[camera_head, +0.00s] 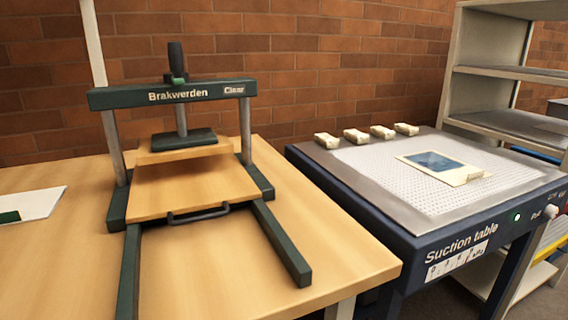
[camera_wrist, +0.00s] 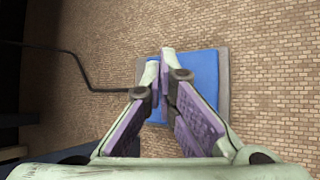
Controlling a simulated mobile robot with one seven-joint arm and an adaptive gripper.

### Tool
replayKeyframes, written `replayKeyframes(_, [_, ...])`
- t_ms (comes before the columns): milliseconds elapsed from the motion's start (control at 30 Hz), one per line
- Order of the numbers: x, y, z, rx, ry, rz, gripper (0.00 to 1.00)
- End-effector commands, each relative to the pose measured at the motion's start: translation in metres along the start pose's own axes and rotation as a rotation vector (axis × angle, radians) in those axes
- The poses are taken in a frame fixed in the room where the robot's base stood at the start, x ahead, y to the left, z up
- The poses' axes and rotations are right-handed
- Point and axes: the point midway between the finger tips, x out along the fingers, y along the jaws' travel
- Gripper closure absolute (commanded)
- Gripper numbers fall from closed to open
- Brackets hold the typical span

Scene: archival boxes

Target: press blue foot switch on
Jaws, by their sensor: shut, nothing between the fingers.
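The blue foot switch (camera_wrist: 204,74) lies on the floor in the wrist view, a blue pad on a grey-brown base (camera_wrist: 224,92). A black cable (camera_wrist: 75,62) runs from its left side. My gripper (camera_wrist: 160,58) is shut and empty, with its fingertips in front of the blue pad and hiding part of it. I cannot tell whether the fingertips touch the pad. The foot switch and my gripper are not seen in the head view.
A green press (camera_head: 172,94) stands on a wooden table (camera_head: 335,262). Shelves (camera_head: 500,75) stand at right. Brick-patterned floor (camera_wrist: 270,60) surrounds the switch.

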Motion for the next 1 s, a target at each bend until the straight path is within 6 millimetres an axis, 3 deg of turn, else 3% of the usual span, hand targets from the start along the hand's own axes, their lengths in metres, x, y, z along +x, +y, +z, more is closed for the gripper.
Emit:
replayKeyframes(433, [-0.032, 0.024, 0.023, 0.001, 0.000, 0.000, 1.00])
replayKeyframes(1000, [-0.032, 0.024, 0.024, 0.000, 0.000, 0.000, 1.00])
